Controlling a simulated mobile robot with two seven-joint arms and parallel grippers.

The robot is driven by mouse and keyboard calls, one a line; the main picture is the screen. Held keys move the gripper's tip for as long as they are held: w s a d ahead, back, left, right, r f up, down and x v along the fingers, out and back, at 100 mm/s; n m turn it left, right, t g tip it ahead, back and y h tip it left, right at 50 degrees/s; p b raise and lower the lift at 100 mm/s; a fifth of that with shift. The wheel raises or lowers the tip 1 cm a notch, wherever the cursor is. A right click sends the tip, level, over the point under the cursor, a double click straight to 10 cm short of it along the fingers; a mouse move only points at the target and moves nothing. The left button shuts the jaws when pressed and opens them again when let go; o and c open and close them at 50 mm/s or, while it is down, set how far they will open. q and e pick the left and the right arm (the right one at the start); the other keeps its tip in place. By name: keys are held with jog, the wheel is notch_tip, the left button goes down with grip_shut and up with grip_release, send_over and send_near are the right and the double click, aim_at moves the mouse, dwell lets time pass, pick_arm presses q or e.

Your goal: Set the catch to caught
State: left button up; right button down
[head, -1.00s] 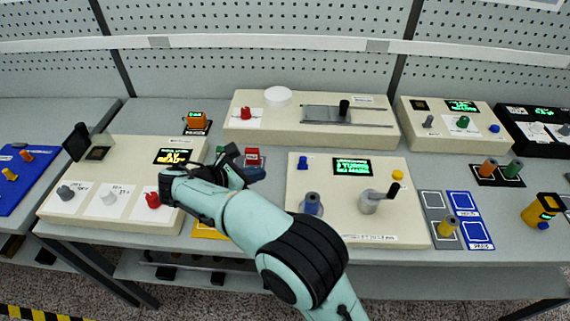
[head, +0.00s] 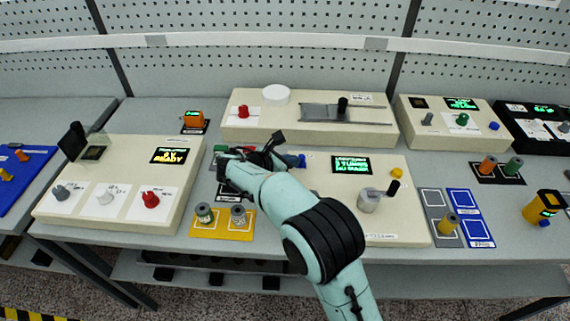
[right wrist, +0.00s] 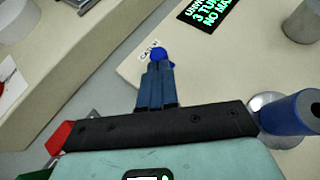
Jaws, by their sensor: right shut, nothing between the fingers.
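The catch is a small blue knob (right wrist: 158,53) beside a printed label on the cream winding panel (head: 415,215). In the right wrist view it shows just beyond my fingertips, partly hidden by them. In the head view the blue knob (head: 302,160) is at the panel's back left corner. My right gripper (right wrist: 157,66) is shut and empty, its fingers at the catch. I cannot tell whether they touch it. In the head view the right gripper (head: 289,160) reaches the panel's left edge. My left gripper is out of view.
A green-lit display (head: 351,165) and a crank (head: 370,200) are on the panel to the right of the catch. A blue spindle (right wrist: 295,115) stands near my right gripper. A yellow holder (head: 222,226) with two spools lies left of the panel. A long cream box (head: 230,131) is behind.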

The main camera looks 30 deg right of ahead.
aim_at(302, 174)
jog(key=s+d, duration=0.2)
jog(key=d, duration=0.1)
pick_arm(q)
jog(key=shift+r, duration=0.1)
pick_arm(e)
jog(key=shift+w, duration=0.1)
dwell(0.4)
jog(key=shift+a+p, duration=0.45)
jog(key=a, duration=0.1)
jog(key=s+a+p, duration=0.1)
jog(key=a, duration=0.1)
jog(key=a+r, duration=0.1)
jog(key=a, duration=0.1)
jog(key=shift+s+r, duration=0.1)
jog(key=shift+s, duration=0.1)
pick_arm(q)
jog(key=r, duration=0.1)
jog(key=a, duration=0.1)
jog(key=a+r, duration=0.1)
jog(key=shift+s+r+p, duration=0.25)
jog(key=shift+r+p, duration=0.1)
jog(key=shift+p, duration=0.05)
pick_arm(e)
jog(key=v, duration=0.7)
jog(key=shift+a+r, duration=0.15)
jog(key=shift+a, duration=0.15)
